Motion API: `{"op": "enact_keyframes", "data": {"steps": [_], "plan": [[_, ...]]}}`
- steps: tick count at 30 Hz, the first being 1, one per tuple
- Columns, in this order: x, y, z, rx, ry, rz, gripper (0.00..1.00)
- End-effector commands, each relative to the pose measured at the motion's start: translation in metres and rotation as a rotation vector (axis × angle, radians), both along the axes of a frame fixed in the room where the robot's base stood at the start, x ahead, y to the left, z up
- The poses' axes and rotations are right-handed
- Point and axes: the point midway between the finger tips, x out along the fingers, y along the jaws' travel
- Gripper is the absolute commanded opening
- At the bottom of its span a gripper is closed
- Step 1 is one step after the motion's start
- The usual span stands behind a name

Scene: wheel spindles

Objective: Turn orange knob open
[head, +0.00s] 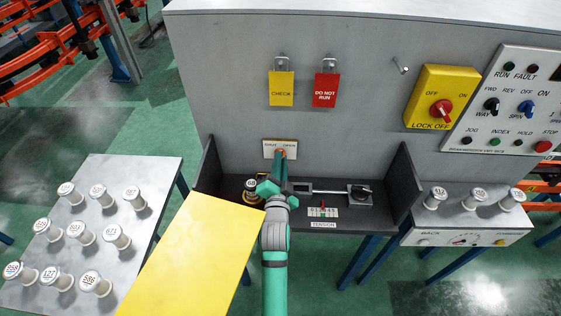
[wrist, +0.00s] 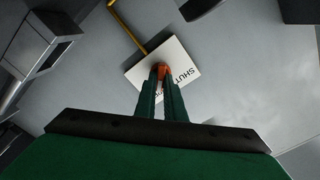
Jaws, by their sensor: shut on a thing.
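The orange knob (wrist: 162,71) sits on a white plate (wrist: 178,58) on the grey upright panel. The plate reads SHUT, and its other word is mostly hidden behind my fingers in the wrist view. In the head view the plate (head: 270,146) reads SHUT and OPEN, and a small part of the orange knob (head: 281,153) shows at its lower edge. My gripper (wrist: 161,78) is shut on the knob, with a finger on each side of it. In the head view my gripper (head: 281,160) reaches up to the plate. The knob's pointing direction cannot be told.
A yellow panel (head: 195,255) lies left of my arm. The dark shelf (head: 375,215) holds a tension slide (head: 330,190). Yellow (head: 281,92) and red (head: 325,92) tags hang above. A lock-off switch (head: 440,97) is at right. Spools stand on the left table (head: 95,160).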

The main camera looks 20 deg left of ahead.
Motion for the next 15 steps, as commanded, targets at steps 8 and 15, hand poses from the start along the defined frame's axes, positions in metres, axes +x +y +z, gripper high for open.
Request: {"op": "enact_keyframes", "data": {"steps": [8,15], "plan": [[0.0,0.0001,0.0011,0.005,-0.001,0.001,0.0],[0.0,0.0,0.0008,0.004,0.0,0.0,0.28]]}}
